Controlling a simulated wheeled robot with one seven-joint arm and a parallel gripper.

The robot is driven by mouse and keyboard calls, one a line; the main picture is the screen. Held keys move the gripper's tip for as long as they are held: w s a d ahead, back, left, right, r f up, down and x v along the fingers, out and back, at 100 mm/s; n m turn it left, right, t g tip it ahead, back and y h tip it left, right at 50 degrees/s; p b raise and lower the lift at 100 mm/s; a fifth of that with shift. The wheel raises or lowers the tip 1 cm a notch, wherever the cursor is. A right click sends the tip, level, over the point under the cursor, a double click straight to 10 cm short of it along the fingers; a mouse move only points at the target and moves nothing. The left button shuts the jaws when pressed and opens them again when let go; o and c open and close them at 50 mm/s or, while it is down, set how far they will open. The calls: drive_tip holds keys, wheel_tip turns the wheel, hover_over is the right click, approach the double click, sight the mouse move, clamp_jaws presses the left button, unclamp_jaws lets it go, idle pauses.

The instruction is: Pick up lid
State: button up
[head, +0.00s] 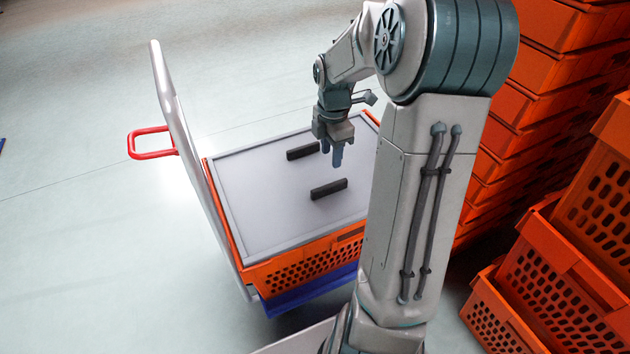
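The lid (265,200) is a flat grey panel with a raised rim. It lies on top of an orange tote on a cart. Two black bar handles stand on it, one farther back (302,152) and one nearer (329,189). My gripper (332,160) hangs over the right part of the lid, fingers pointing down, between and a little right of the two handles in the picture. It appears clear of both handles. Its fingers look slightly apart with nothing between them. My arm hides the lid's right corner.
The orange tote (300,268) sits on a blue cart base (312,290). The cart has a grey upright frame (190,150) and a red handle (150,142) at left. Stacked orange totes (545,95) and perforated totes (565,275) crowd the right.

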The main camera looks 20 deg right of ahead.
sight(329, 185)
wheel_tip(329, 185, down, 8)
drive_tip(key=b, duration=0.2)
drive_tip(key=shift+r+b, duration=0.15)
drive_tip(key=shift+b, duration=0.2)
wheel_tip(329, 185, down, 5)
drive_tip(key=b, duration=0.3)
drive_tip(key=shift+w, duration=0.1)
clamp_jaws()
